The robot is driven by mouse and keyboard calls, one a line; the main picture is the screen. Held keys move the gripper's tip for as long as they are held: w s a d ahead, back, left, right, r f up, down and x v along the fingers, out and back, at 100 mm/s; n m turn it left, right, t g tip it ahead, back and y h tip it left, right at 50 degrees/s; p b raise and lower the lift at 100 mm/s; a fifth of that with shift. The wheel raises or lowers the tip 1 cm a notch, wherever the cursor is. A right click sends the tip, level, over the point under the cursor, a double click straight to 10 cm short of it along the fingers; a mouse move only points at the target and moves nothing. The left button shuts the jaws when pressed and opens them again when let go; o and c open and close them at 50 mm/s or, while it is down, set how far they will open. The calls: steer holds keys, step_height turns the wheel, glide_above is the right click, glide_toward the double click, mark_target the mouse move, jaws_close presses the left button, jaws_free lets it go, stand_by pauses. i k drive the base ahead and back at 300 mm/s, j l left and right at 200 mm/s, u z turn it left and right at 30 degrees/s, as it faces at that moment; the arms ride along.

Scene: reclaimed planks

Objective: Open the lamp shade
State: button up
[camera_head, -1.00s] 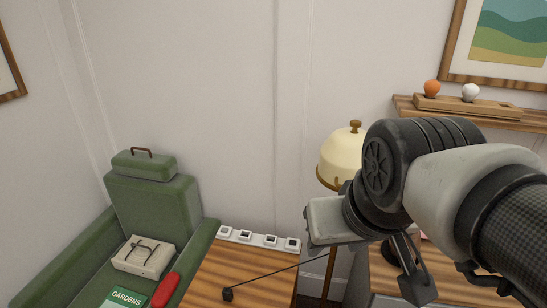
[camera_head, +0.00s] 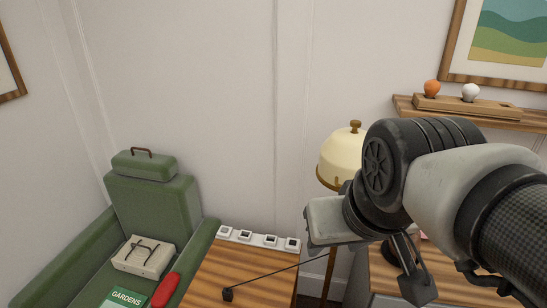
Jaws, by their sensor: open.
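The lamp shade (camera_head: 341,158) is a cream dome with a brown knob (camera_head: 355,126) on top and a brown rim. It sits on a thin brown lamp stand (camera_head: 329,272) behind a wooden table. My arm covers the right part of the shade and some of the stand. My gripper (camera_head: 408,272) hangs below my wrist, lower right of the shade and apart from it in the picture. Its jaws are open, and I see nothing between them.
A wooden table (camera_head: 245,275) with a white strip of several square sockets (camera_head: 259,239) stands at front centre. A green armchair (camera_head: 150,205) holds a box with glasses, a red case and a book. A wall shelf (camera_head: 475,113) carries two bulbs at right.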

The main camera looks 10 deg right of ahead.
mark_target(340, 158)
steer(key=z, duration=0.55)
steer(key=i+l+z, duration=0.1)
steer(key=l, duration=0.3)
steer(key=i+l+z, duration=0.1)
steer(key=l, duration=0.35)
steer(key=i+l+z, duration=0.15)
steer(key=l, duration=0.25)
steer(key=k, duration=0.05)
